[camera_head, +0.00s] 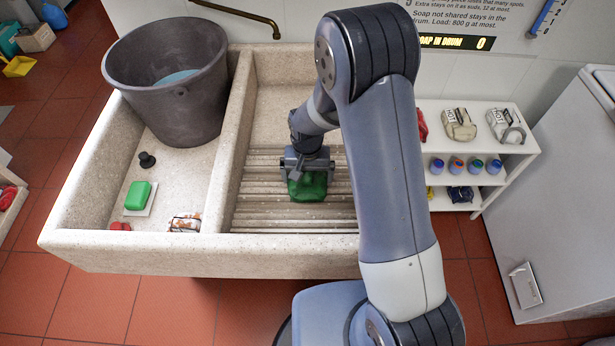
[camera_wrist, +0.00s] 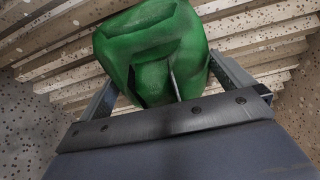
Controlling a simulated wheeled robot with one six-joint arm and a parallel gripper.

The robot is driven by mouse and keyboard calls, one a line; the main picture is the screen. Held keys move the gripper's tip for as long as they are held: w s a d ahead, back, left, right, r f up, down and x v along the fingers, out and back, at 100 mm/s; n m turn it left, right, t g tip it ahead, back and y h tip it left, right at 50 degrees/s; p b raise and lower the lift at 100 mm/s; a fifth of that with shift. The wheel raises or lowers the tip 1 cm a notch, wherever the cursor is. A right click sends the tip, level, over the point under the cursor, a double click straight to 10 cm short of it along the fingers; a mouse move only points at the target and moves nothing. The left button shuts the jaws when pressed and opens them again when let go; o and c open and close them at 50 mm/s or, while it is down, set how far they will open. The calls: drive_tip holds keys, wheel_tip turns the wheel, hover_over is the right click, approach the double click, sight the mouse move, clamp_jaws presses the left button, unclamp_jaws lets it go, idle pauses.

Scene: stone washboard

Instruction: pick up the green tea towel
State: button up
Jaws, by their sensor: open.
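The green tea towel (camera_head: 308,187) lies bunched up on the ridged stone washboard (camera_head: 290,217) in the right part of the sink. In the wrist view the towel (camera_wrist: 153,50) shows as a crumpled green bundle directly ahead of the gripper. My gripper (camera_head: 307,172) is over the towel, pointing down at it. In the wrist view my gripper (camera_wrist: 170,85) is open, with a finger on either side of the towel. I cannot tell whether the fingers touch it.
The left basin holds a grey bucket (camera_head: 168,105), a green block (camera_head: 138,195) on a white pad and a black plug (camera_head: 147,160). A stone divider (camera_head: 228,140) parts the basins. A white shelf (camera_head: 470,143) with bottles stands right. A brass tap (camera_head: 245,14) is behind.

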drive_tip(key=shift+c, duration=0.2)
drive_tip(key=c, duration=0.9)
wheel_tip(320, 180, up, 10)
idle(0.4)
